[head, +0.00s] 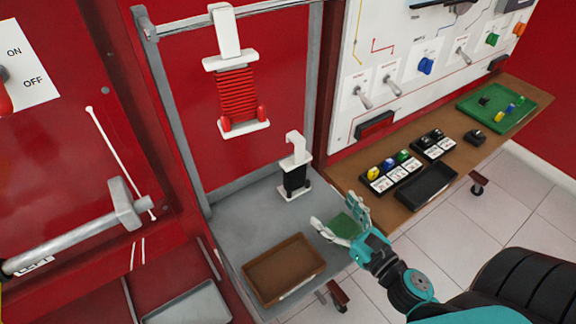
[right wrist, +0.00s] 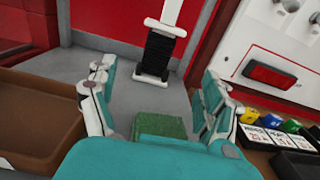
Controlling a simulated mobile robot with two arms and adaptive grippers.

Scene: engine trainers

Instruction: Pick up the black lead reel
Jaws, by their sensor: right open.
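The black lead reel (head: 295,180) stands upright on the grey shelf (head: 240,222). It has a black wound middle, a white base and a white hooked top. In the right wrist view the reel (right wrist: 159,52) is straight ahead, beyond the fingertips, with its top cut off by the frame. My right gripper (head: 338,212) is open and empty, in front of the reel and to its lower right in the head view. Its two fingers (right wrist: 155,85) are spread wide in the right wrist view, apart from the reel. My left gripper is not in view.
A red lead reel (head: 238,95) hangs above. A brown tray (head: 285,268) lies on the shelf left of my right gripper. A green pad (right wrist: 162,125) shows between the fingers. To the right, a wooden bench (head: 340,170) holds labelled blocks, a black tray (head: 427,186) and a green tray (head: 520,118).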

